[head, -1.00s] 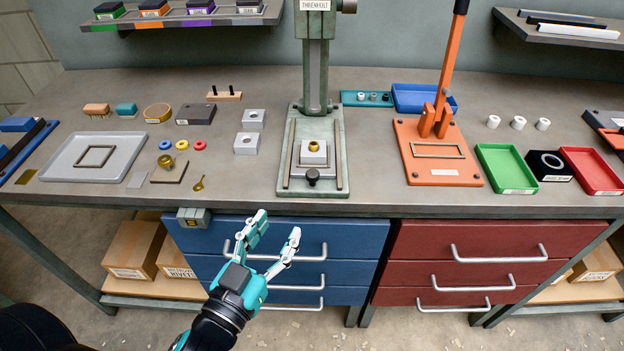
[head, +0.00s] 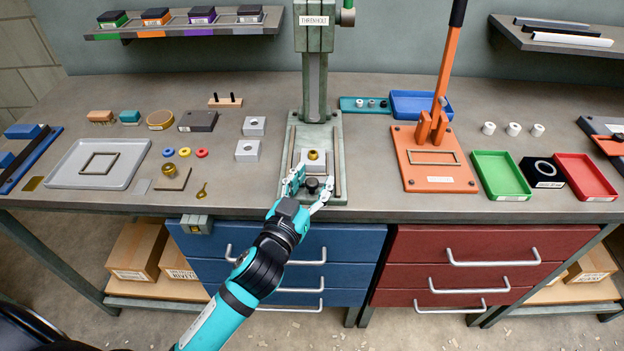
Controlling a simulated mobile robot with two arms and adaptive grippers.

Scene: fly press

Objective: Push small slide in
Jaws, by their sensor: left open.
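The small slide (head: 321,159) is a light grey block with a brass ring on it and a black knob (head: 312,185) at its front. It sits between two rails on the green base of the fly press (head: 314,75). My left gripper (head: 308,188) is open at the front of the press base, its two fingers on either side of the black knob. Whether the fingers touch the knob is hard to tell. My right gripper is not in view.
An orange lever press (head: 435,180) stands to the right, with green (head: 500,176) and red (head: 587,174) trays beyond it. A grey tray (head: 60,168) and small parts lie to the left. Blue drawers (head: 340,240) are below the bench edge.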

